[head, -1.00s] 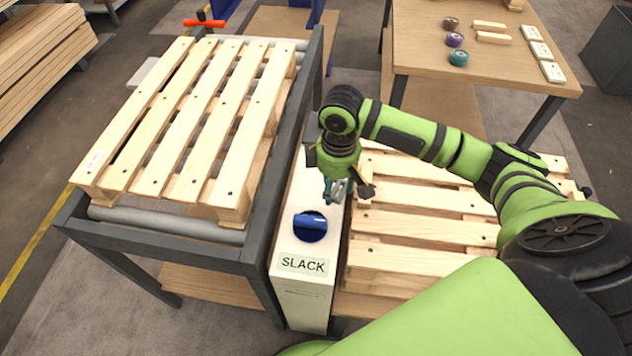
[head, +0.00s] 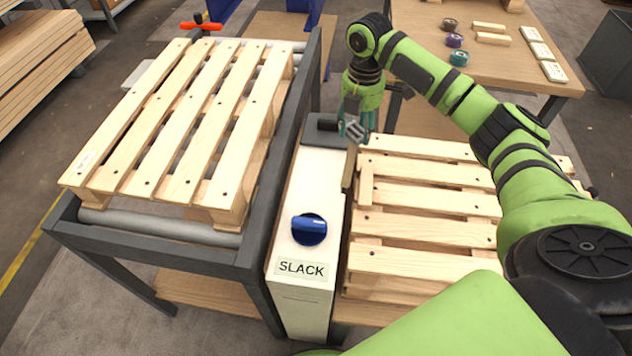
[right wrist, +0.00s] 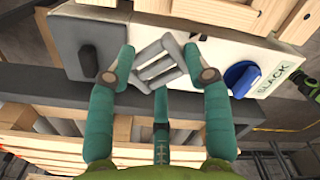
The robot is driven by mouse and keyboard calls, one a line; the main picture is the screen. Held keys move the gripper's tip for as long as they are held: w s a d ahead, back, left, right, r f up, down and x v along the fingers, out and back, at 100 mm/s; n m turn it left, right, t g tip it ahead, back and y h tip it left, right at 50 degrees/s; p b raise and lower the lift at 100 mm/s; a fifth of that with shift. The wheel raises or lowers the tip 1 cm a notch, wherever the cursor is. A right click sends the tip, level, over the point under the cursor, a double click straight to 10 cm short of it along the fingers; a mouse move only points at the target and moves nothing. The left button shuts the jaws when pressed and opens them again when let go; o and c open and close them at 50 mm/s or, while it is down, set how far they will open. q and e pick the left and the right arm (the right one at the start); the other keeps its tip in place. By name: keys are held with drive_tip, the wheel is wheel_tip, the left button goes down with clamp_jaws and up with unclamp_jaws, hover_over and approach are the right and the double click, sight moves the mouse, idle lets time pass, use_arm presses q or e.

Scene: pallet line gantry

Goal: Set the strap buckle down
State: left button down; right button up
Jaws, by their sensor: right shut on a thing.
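The strap buckle (head: 355,131) is a grey metal frame with crossbars. It is held in my right gripper (head: 358,122), over the far right edge of the white SLACK cabinet. In the right wrist view the buckle (right wrist: 155,68) sits tilted between the teal fingers of the right gripper (right wrist: 160,62), which touch it on both sides. In that view it overlaps the cabinet's side; I cannot tell its height above the surfaces below. My left gripper is not in view.
The white cabinet (head: 318,185) has a blue knob (head: 309,229) and a dark grey block (head: 322,134) at its far end. A pallet (head: 185,120) lies on rollers at left; another pallet (head: 430,200) lies at right. A wooden table (head: 500,70) behind holds tape rolls and small blocks.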

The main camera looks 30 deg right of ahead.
drive_tip(key=p, duration=0.1)
hover_over(316, 186)
wheel_tip(316, 186, down, 6)
drive_tip(key=shift+d+f, duration=0.1)
drive_tip(key=shift+f, duration=2.2)
drive_tip(key=shift+f, duration=0.15)
drive_tip(key=o, duration=1.2)
wheel_tip(316, 186, up, 12)
drive_tip(key=shift+r, duration=0.2)
